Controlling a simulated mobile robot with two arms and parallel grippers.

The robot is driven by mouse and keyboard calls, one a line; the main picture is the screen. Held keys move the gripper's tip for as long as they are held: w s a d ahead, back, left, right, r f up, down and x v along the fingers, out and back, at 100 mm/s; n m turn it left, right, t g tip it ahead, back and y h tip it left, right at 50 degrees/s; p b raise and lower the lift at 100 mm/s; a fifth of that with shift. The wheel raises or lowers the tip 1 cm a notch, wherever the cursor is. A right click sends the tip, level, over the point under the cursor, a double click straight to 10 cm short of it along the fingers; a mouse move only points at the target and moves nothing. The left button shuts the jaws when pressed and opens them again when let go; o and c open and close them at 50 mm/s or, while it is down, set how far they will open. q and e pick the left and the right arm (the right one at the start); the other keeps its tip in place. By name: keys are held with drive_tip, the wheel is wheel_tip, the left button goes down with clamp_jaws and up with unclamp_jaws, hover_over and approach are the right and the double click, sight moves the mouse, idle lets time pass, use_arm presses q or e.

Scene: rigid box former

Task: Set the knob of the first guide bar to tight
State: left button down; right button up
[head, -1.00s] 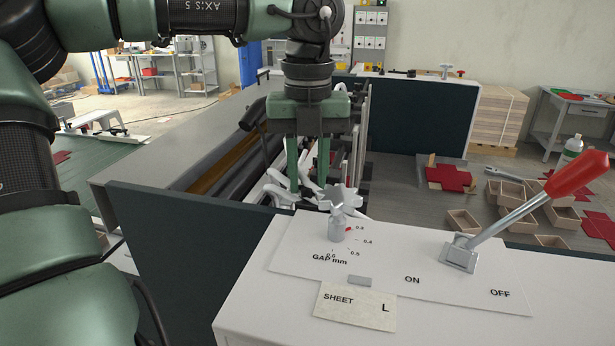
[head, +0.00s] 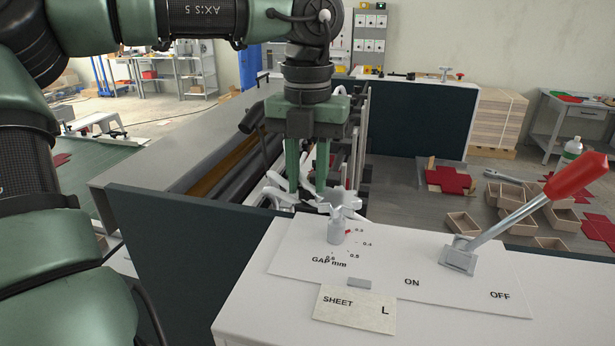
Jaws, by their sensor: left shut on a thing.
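My left gripper (head: 307,182) points straight down behind the white control panel, over the guide bars of the machine. Its fingers are shut on a white knob-like part (head: 281,192) among pale handles and bars. The gripped part is small and partly hidden by the fingers and the panel's star knob, so I cannot tell its setting. My right gripper is not in view.
The panel (head: 402,318) in front bears a star-shaped gap knob (head: 337,228) close to my fingers and a red-handled lever (head: 575,176) leaning right. A dark side wall (head: 165,245) stands left of the panel. Open boxes (head: 463,223) lie at right.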

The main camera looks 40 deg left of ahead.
sight(308, 187)
use_arm(q)
drive_tip(key=shift+f, duration=0.1)
drive_tip(key=c, duration=1.1)
unclamp_jaws()
wheel_tip(308, 187, up, 8)
drive_tip(key=shift+f+b, duration=0.1)
drive_tip(key=shift+b, duration=0.4)
